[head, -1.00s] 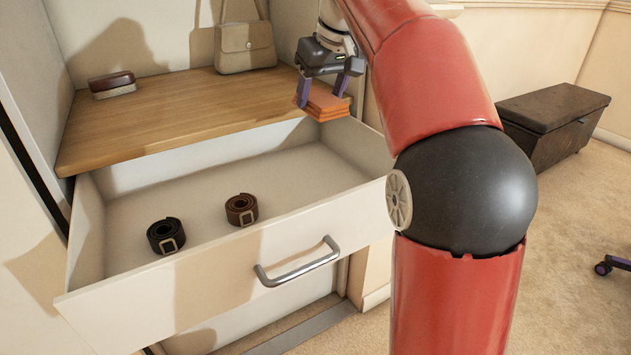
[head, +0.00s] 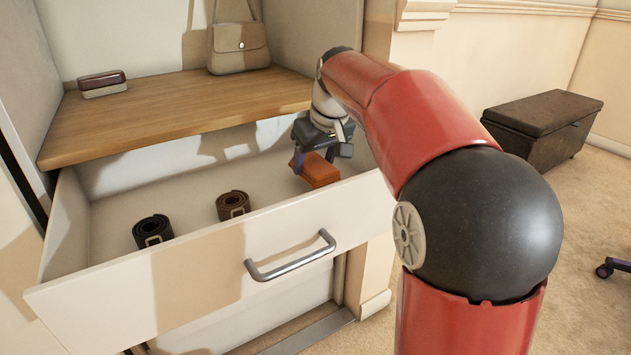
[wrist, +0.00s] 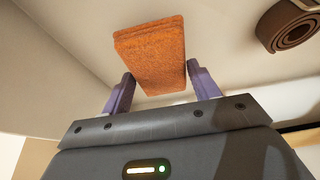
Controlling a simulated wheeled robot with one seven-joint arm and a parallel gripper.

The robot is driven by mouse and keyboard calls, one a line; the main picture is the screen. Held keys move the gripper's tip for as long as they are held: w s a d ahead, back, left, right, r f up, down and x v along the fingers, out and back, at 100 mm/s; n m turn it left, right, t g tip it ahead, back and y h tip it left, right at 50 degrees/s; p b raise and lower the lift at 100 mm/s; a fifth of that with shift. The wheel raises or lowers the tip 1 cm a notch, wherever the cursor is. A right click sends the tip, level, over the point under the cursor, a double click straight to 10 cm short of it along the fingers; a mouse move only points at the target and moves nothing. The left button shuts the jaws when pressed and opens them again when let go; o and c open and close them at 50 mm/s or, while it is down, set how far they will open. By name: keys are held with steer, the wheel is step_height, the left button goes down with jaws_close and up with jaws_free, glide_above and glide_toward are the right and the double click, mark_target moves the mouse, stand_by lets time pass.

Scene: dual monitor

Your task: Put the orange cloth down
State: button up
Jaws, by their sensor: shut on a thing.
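The orange cloth (head: 320,171) is a folded, block-like bundle at the right end of the open drawer (head: 190,265). It also shows in the wrist view (wrist: 152,52), between the two purple fingers. My gripper (head: 321,156) is shut on the cloth and points down inside the drawer, behind its front wall. The fingers flank the cloth in the wrist view (wrist: 160,76). Whether the underside of the cloth touches the drawer floor cannot be told.
A black rolled belt (head: 153,231) and a brown rolled belt (head: 232,205) lie in the drawer to the left. The drawer's front wall and handle (head: 290,258) stand nearer. A wooden shelf (head: 180,112) holds a bag (head: 238,48) and a small case (head: 102,84).

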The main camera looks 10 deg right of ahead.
mark_target(322, 167)
step_height(322, 167, down, 4)
steer(key=shift+f, duration=0.1)
steer(key=o, duration=1.2)
steer(key=shift+f+b, duration=0.15)
steer(key=shift+b, duration=0.3)
steer(key=v, duration=0.2)
steer(key=p+v, duration=0.1)
steer(key=v, duration=0.5)
steer(key=shift+s+d+f, duration=0.2)
steer(key=shift+s+d, duration=0.05)
steer(key=shift+d, duration=0.05)
